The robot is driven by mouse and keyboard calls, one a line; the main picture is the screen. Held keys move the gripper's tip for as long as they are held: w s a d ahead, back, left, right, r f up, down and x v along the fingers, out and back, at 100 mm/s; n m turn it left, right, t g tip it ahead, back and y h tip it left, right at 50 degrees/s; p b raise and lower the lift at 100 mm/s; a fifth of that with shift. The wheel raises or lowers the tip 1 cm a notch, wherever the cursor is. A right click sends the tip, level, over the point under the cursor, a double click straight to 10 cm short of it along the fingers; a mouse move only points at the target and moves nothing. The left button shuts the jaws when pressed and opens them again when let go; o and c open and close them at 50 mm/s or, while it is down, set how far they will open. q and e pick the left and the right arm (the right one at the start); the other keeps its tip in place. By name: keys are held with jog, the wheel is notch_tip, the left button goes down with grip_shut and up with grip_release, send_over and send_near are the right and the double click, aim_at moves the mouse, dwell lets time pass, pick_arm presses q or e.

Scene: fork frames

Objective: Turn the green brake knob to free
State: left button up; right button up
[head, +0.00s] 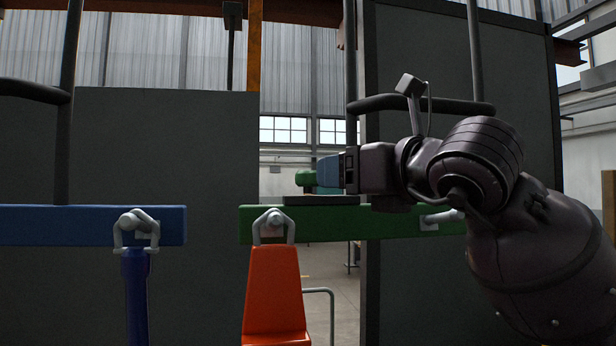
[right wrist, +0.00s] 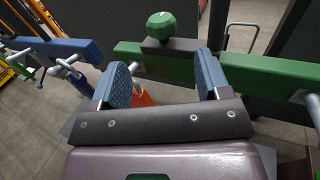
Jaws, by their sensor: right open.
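The green brake knob (head: 305,178) sits above a dark base plate (head: 335,199) on a green beam (head: 310,225). In the right wrist view the faceted knob (right wrist: 160,25) shows whole on its dark base. My right gripper (head: 328,172) reaches in from the right at about knob height; its blue finger pads overlap part of the knob in the head view. In the right wrist view the gripper (right wrist: 163,62) is open and empty, one finger to each side of the line to the knob, which appears beyond the fingertips. The knob's turned position cannot be read. My left gripper is not seen.
An orange part (head: 274,290) hangs from a grey shackle under the green beam. A blue beam (head: 75,225) at the left carries a similar shackle with a dark blue hanging part (head: 136,290). Dark panels and upright bars stand behind, with a gap between the beams.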

aim_at(308, 175)
jog(key=p+x, duration=0.2)
jog(key=x, duration=0.8)
jog(key=shift+r+p, duration=0.1)
jog(key=shift+p, duration=0.3)
jog(key=shift+w+a, duration=0.2)
jog(key=shift+w, duration=0.15)
jog(key=c, duration=0.9)
